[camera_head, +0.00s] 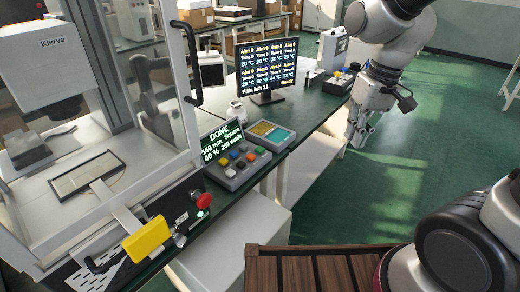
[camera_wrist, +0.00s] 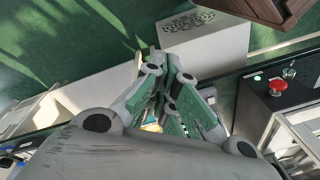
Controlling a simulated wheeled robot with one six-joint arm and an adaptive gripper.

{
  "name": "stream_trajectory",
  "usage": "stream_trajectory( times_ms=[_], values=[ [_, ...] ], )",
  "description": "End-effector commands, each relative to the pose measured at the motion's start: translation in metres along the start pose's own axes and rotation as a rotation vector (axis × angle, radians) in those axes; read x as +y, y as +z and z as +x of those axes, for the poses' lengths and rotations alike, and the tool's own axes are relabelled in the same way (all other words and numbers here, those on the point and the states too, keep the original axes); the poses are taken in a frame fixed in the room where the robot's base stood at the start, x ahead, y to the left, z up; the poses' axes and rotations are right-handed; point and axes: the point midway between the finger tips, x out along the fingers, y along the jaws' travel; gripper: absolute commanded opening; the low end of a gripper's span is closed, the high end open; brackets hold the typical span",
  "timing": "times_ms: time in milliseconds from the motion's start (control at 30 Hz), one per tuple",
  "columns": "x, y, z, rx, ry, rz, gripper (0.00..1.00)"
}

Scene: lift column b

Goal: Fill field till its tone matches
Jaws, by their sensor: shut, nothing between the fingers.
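My gripper (camera_head: 360,132) hangs to the right of the bench, over the green floor. Its fingers are together and empty in the wrist view (camera_wrist: 176,92). The machine marked Klervo (camera_head: 55,68) stands at left with a flat rectangular plate (camera_head: 86,176) on its bed. A button box (camera_head: 236,166) with coloured buttons stands beside it. Its display (camera_head: 223,143) reads DONE, 160 mm, Square, 40 %, 250 mm/s. The monitor (camera_head: 264,65) lists several Aim, Tone and °C entries, with "Fills left 11" and "Ready" below; the small figures are hard to read.
A red stop button (camera_head: 204,201) sits on the machine's front; it also shows in the wrist view (camera_wrist: 278,86). A yellow block (camera_head: 146,239) is on the machine's front rail. A teal-and-yellow tray (camera_head: 270,133) and a small jar (camera_head: 236,110) stand on the bench. Floor at right is clear.

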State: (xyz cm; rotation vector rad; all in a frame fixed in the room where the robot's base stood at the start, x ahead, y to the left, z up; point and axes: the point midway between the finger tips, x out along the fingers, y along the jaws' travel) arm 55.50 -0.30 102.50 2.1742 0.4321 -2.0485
Motion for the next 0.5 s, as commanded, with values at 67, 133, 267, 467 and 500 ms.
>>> stream_trajectory(
  times_ms=[67, 133, 267, 467, 500],
  values=[
    [-0.023, -0.023, 0.024, -0.002, -0.023, -0.002, 0.0],
    [-0.043, -0.044, 0.045, 0.013, -0.045, 0.008, 0.0],
    [-0.079, -0.081, 0.084, 0.061, -0.081, 0.05, 0.0],
    [-0.129, -0.145, 0.141, 0.208, -0.135, 0.18, 0.0],
    [-0.135, -0.16, 0.149, 0.253, -0.147, 0.219, 0.0]
  ],
)
